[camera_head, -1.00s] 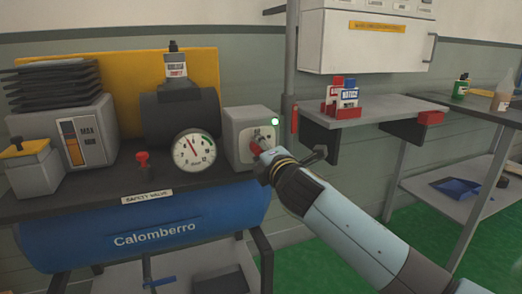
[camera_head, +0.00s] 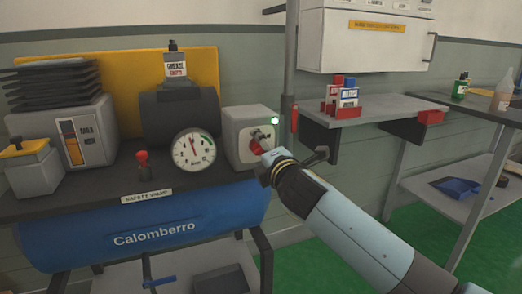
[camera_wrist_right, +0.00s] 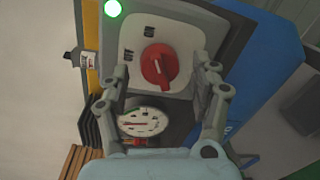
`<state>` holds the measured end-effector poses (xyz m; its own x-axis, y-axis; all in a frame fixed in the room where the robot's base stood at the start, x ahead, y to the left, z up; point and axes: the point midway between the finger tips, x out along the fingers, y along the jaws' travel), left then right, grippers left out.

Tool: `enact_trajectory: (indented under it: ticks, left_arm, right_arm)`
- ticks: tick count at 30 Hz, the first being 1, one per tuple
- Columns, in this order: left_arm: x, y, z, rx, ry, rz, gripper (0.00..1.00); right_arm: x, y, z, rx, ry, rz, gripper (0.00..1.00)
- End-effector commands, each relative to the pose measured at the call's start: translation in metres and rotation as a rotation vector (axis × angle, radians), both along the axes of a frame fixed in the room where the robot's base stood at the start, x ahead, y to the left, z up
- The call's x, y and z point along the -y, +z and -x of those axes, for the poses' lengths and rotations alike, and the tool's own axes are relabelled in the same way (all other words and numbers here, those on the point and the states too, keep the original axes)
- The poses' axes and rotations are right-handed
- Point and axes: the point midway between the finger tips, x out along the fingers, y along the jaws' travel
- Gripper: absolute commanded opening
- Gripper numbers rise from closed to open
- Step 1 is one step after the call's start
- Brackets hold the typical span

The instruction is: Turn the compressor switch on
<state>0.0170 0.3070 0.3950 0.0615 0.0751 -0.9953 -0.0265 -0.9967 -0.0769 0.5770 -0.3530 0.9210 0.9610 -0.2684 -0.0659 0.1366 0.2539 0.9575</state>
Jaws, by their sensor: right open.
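The red rotary compressor switch (camera_head: 257,147) sits on the front of a grey box (camera_head: 239,127) at the right end of the compressor. A green light (camera_head: 275,121) is lit at the box's upper corner. In the right wrist view the red knob (camera_wrist_right: 157,65) shows clearly on its pale plate, with the green light (camera_wrist_right: 112,8) above it. My right gripper (camera_wrist_right: 165,76) is open, its two fingers on either side of the knob, apart from it in the picture. In the head view my right gripper (camera_head: 293,160) is just in front of the switch and partly hidden by its own wrist.
A round pressure gauge (camera_head: 194,149) and a red safety valve (camera_head: 142,162) stand left of the switch. The blue tank (camera_head: 150,228) lies below. A grey shelf (camera_head: 385,108) with small red-and-blue boxes is at the right.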

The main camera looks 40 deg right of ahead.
Motion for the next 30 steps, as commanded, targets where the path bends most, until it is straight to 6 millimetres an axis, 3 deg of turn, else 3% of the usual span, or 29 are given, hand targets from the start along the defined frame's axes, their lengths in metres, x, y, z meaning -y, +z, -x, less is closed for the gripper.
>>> enact_trajectory:
  ticks: [9, 15, 21, 30]
  left_arm:
    - [0.001, 0.000, -0.001, 0.002, 0.000, 0.001, 0.00]
    - [0.001, 0.000, -0.002, 0.002, 0.000, 0.001, 0.00]
    - [0.001, 0.000, -0.002, 0.002, 0.000, 0.001, 0.00]
    - [0.001, 0.000, -0.002, 0.002, 0.000, 0.002, 0.00]
  right_arm:
    - [-0.018, 0.003, 0.065, -0.003, 0.000, -0.001, 0.63]
    - [-0.027, 0.005, 0.097, -0.003, 0.000, -0.001, 0.63]
    - [-0.030, 0.007, 0.109, -0.002, -0.001, 0.000, 0.63]
    - [-0.030, 0.007, 0.108, -0.002, -0.001, 0.000, 0.63]
